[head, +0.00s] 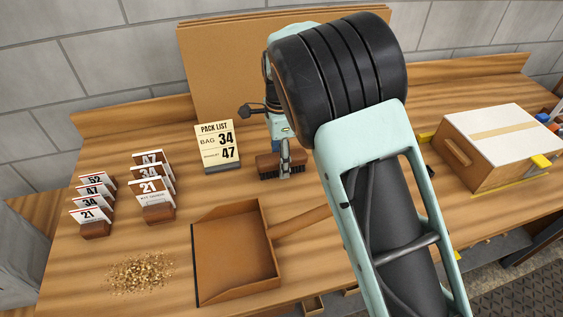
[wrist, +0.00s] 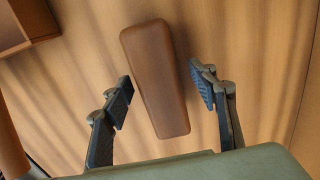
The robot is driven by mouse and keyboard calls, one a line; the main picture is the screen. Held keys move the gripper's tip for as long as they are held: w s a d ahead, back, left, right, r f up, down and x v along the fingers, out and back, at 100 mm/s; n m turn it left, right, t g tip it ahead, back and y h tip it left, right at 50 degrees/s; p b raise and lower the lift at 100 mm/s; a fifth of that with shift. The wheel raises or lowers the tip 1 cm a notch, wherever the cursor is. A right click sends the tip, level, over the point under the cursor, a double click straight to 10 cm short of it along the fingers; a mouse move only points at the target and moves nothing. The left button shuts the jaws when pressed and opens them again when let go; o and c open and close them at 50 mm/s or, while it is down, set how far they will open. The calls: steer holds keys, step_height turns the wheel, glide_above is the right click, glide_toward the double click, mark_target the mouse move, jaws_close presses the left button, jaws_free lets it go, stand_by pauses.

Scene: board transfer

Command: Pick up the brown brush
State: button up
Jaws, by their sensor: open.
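The brown brush (head: 268,166) stands bristles down on the wooden bench, left of the middle of the arm in the head view. In the wrist view the brush's brown wooden back (wrist: 155,78) lies lengthwise between my two fingers, seen from above. My gripper (wrist: 162,92) is open, one finger on each side of the brush, with a visible gap on both sides. In the head view my gripper (head: 285,160) is over the brush and hides part of its right half. Its dark bristles show below the wood in the head view.
A wooden dustpan (head: 230,250) with a handle lies in front of the brush. The pack list sign (head: 215,142) stands close on its left. Numbered card holders (head: 95,228) and a pile of shavings (head: 142,272) are farther left. A box (head: 492,145) stands at right.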

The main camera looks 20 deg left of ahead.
steer(key=shift+f, duration=0.4)
steer(key=shift+c, duration=0.5)
steer(key=c, duration=1.3)
steer(key=shift+r, duration=0.15)
steer(key=shift+r, duration=0.25)
step_height(320, 180, up, 2)
steer(key=shift+r, duration=0.1)
steer(key=s+d+r, duration=0.1)
steer(key=s+r, duration=0.2)
steer(key=s, duration=0.1)
steer(key=s+d+r+b, duration=0.1)
steer(key=s+r, duration=0.2)
steer(key=s, duration=0.2)
steer(key=s+d+r, duration=0.1)
steer(key=s+r, duration=0.3)
steer(key=shift+s+d, duration=0.15)
steer(key=shift+s, duration=0.2)
